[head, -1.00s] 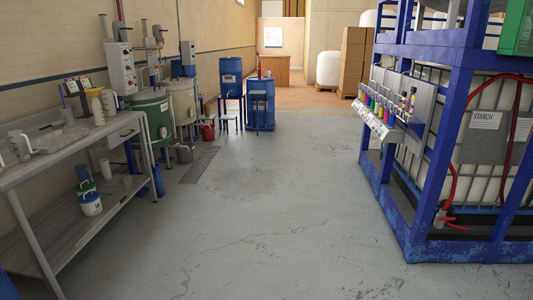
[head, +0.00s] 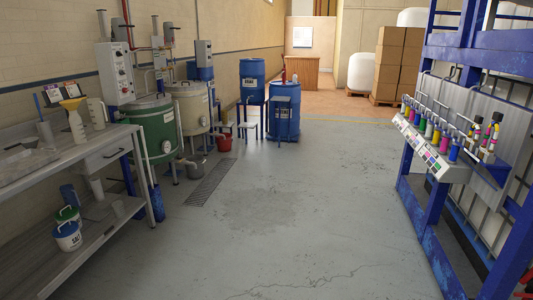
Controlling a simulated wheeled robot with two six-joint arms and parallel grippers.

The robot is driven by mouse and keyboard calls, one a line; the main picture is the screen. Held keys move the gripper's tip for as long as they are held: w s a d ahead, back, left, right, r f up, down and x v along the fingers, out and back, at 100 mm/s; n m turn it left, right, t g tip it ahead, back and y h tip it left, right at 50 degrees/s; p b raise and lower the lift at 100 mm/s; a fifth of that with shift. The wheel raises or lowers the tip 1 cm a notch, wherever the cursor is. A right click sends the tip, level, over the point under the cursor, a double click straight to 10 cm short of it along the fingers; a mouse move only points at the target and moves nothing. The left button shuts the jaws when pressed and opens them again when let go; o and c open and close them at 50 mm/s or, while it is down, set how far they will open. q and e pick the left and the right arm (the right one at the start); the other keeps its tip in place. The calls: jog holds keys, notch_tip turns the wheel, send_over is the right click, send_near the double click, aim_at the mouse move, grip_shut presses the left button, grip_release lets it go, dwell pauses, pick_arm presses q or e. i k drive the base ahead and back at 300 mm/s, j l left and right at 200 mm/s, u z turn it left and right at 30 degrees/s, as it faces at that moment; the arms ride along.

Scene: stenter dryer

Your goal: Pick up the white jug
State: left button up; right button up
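A white jug (head: 97,113) with a handle stands upright at the far end of the grey workbench (head: 105,145) on the left, beside a cream bottle-shaped container with a funnel-like top (head: 75,121). Neither of my grippers is in view.
A grey cylinder (head: 45,134) and a shallow tray (head: 24,166) are also on the bench. White tubs (head: 67,236) stand on its lower shelf. Beyond are a green drum (head: 157,130) and red bucket (head: 224,142). A blue rack (head: 440,245) stands right. The middle floor is clear.

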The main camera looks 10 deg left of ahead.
aim_at(94, 105)
jog(key=i+u, duration=0.35)
jog(key=i, duration=0.2)
jog(key=i+u, duration=0.3)
jog(key=i, duration=0.3)
jog(key=i+l+u, duration=0.35)
jog(key=i, duration=0.2)
jog(key=j, duration=0.1)
